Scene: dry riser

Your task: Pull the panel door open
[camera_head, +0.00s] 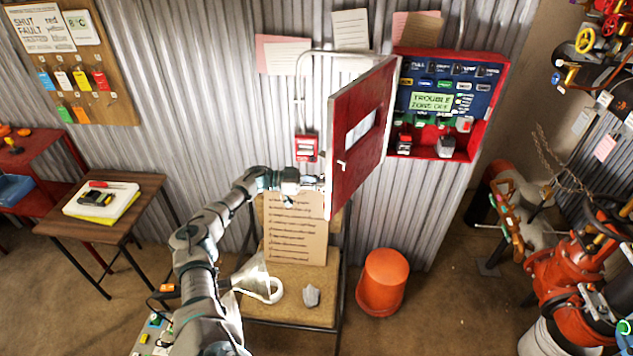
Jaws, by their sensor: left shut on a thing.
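The red panel door (359,137) stands swung open to the left of the red panel box (447,104). It has a small window and a small handle on its face. The box shows a blue board with switches, a green "TROUBLE ZONE OFF" display (432,101) and items on its floor. My left gripper (318,183) is at the door's free left edge, low down, and is shut on that edge. The fingertips are small and partly hidden by the door. My right gripper is not in view.
A chair (292,309) with a cardboard sign (296,229) stands below the door. An orange bucket (383,281) is on the floor right of it. A wooden table (101,222) is at left. Red pipework (565,275) stands at right.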

